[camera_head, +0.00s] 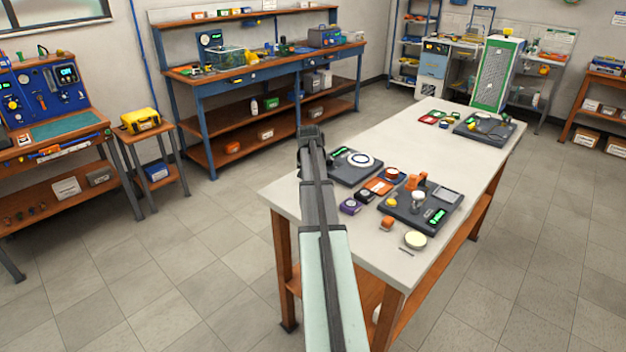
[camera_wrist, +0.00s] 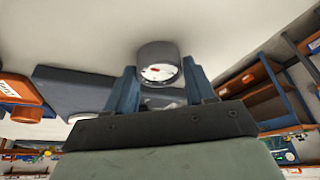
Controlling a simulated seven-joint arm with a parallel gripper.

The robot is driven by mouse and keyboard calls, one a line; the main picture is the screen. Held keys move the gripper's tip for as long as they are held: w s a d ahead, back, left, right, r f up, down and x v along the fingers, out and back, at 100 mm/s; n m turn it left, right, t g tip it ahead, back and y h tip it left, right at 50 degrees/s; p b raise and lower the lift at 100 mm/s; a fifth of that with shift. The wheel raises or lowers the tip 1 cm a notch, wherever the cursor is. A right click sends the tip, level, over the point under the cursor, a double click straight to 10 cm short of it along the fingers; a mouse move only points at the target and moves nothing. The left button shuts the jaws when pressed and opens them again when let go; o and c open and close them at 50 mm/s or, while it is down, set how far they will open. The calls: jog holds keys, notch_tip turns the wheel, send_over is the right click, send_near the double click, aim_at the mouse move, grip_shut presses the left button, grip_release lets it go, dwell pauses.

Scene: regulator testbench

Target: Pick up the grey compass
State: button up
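The grey compass (camera_wrist: 158,62) is a short dark-grey cylinder with a white face and a red mark. It shows in the wrist view at the top middle, its face turned toward the camera. My gripper (camera_wrist: 160,75) has its two blue-grey fingers apart, one on each side of the compass. I cannot tell whether the fingertips touch it, or whether it rests on the white surface behind it. In the head view my arm reaches to the left back edge of the white table, and the compass and fingers are hidden there.
A wooden bench with a blue frame (camera_head: 255,73) stands behind.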

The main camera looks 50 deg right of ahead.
jog(key=c, duration=0.6)
jog(key=shift+r, duration=0.1)
notch_tip(320, 180, up, 9)
jog(key=s+d, duration=0.2)
jog(key=d, duration=0.3)
jog(key=s+d+m, duration=0.1)
jog(key=s+d, duration=0.2)
jog(key=d, duration=0.2)
jog(key=s+d+m+g, duration=0.1)
jog(key=s+d, duration=0.2)
jog(key=d, duration=0.3)
jog(key=shift+f, duration=0.2)
jog(key=d, duration=0.1)
jog(key=w+d, duration=0.1)
jog(key=d, duration=0.1)
jog(key=shift+w+d+r+m, duration=0.1)
jog(key=shift+d+m, duration=0.1)
jog(key=shift+m, duration=0.1)
jog(key=shift+w+d+r+h, duration=0.1)
jog(key=shift+w+d+h, duration=0.2)
jog(key=shift+d, duration=0.15)
jog(key=shift+s, duration=0.1)
